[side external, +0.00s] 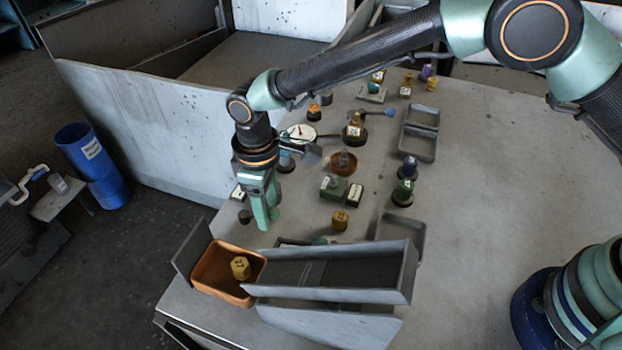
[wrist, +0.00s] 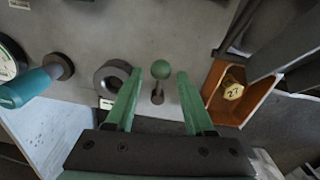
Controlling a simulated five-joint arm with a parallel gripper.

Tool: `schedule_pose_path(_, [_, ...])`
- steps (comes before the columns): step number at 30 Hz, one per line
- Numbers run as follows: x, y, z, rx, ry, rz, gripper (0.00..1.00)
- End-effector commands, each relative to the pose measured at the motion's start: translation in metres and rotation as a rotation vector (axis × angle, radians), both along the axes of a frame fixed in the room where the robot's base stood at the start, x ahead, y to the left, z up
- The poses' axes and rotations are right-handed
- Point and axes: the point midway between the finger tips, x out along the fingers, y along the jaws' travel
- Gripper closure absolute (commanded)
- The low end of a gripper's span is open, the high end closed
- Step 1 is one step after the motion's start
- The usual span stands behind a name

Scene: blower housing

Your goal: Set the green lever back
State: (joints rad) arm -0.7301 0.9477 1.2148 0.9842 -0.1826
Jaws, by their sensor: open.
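The green lever (wrist: 160,70) shows in the wrist view as a green ball on a short dark stem. It stands between the two fingers of my gripper (wrist: 160,76), with visible gaps on both sides. My gripper is open, with green fingers, and holds nothing. In the side external view my gripper (side external: 266,221) points down near the table's left edge, behind the orange tray. I cannot make out the lever in that view; my gripper may hide it.
An orange tray (side external: 211,292) with a yellow numbered hex piece (side external: 240,267) stands close to my gripper, beside a grey sloped chute (side external: 413,272). A dark ring (wrist: 112,76) and a teal-handled part (wrist: 30,88) lie left of the lever. Several small parts cover the table behind.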

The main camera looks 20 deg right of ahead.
Motion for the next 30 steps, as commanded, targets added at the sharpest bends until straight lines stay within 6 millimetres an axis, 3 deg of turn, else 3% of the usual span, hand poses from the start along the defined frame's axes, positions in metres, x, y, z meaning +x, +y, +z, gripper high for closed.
schedule_pose_path(12, [0.0001,0.0005,-0.0096,0.002,-0.001,0.0,0.46])
schedule_pose_path(13, [0.0,0.0004,-0.0096,0.002,-0.001,0.0,0.5])
schedule_pose_path(17, [0.0001,0.0003,-0.0094,0.002,-0.001,0.0,1.0])
schedule_pose_path(30, [0.0002,0.0003,-0.009,0.001,-0.001,0.0,1.0])
